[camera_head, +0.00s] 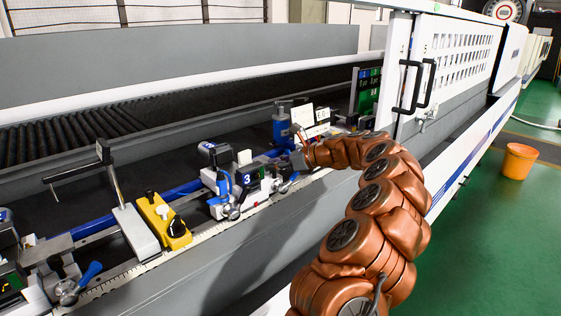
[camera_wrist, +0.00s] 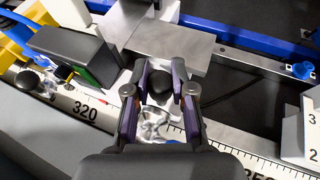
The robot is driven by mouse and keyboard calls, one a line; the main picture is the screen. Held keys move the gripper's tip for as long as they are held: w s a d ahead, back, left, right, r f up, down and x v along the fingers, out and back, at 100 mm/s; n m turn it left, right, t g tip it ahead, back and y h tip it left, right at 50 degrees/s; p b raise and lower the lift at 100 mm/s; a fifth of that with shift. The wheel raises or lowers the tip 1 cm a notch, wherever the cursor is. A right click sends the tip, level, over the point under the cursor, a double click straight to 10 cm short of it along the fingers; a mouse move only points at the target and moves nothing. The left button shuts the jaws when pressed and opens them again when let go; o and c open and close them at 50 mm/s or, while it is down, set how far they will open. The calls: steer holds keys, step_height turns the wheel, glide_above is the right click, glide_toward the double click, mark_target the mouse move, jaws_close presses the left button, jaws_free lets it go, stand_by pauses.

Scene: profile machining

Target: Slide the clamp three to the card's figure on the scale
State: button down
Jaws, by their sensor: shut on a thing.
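Clamp three (camera_head: 247,180), marked with a white 3 on blue, sits on the rail in the middle of the head view. In the wrist view its dark box with a green face (camera_wrist: 75,55) and a metal block (camera_wrist: 170,42) show. My gripper (camera_wrist: 162,92) is shut on a black round knob (camera_wrist: 162,79) beside the metal block. In the head view my gripper (camera_head: 299,158) is small and partly hidden. The scale (camera_wrist: 95,112) runs below, with 320 readable to the left of my fingers.
A yellow block (camera_head: 160,215) and a white upright stop (camera_head: 135,230) stand left on the rail. A blue post (camera_head: 281,127) stands near the card. In the wrist view, bare rail (camera_wrist: 245,60) shows to the right, before a white panel (camera_wrist: 296,140) with cut-off figures.

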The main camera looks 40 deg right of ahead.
steer(key=shift+a, duration=0.9)
steer(key=c, duration=1)
jaws_free()
steer(key=shift+o, duration=0.2)
steer(key=shift+s, duration=0.1)
steer(key=v, duration=1.2)
steer(key=shift+r, duration=0.1)
